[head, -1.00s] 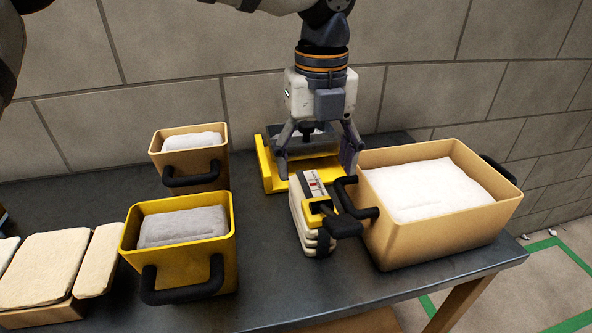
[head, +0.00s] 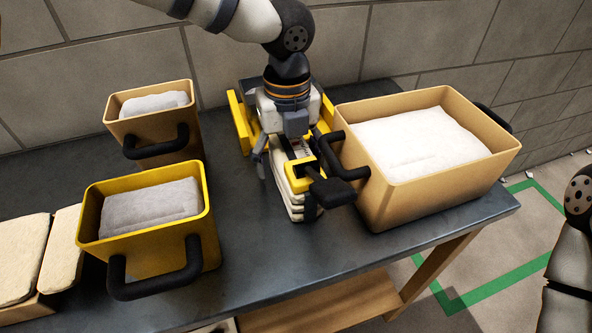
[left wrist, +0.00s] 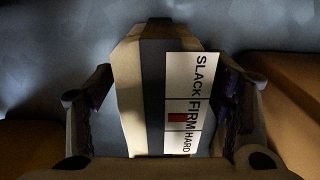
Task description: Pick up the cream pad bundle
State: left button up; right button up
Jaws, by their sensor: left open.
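In the left wrist view the bundle (left wrist: 132,95) lies between the two spread fingers of my left gripper (left wrist: 160,110), with gaps visible on both sides. Its dark strap and a label reading SLACK, FIRM, HARD face the camera, with a red mark at FIRM. My right gripper is out of view.
A large tan bin (head: 385,200) with white filling stands close right of the bundle. A yellow bin (head: 165,240) and a smaller tan bin (head: 165,125), both with grey pads, stand left. A yellow holder (head: 240,120) is behind. Bare table lies between bundle and yellow bin.

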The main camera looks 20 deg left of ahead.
aim_at(289, 146)
pick_arm(q)
jog(key=shift+r, duration=0.1)
grip_shut()
notch_tip(289, 146, up, 18)
jog(key=p, duration=0.1)
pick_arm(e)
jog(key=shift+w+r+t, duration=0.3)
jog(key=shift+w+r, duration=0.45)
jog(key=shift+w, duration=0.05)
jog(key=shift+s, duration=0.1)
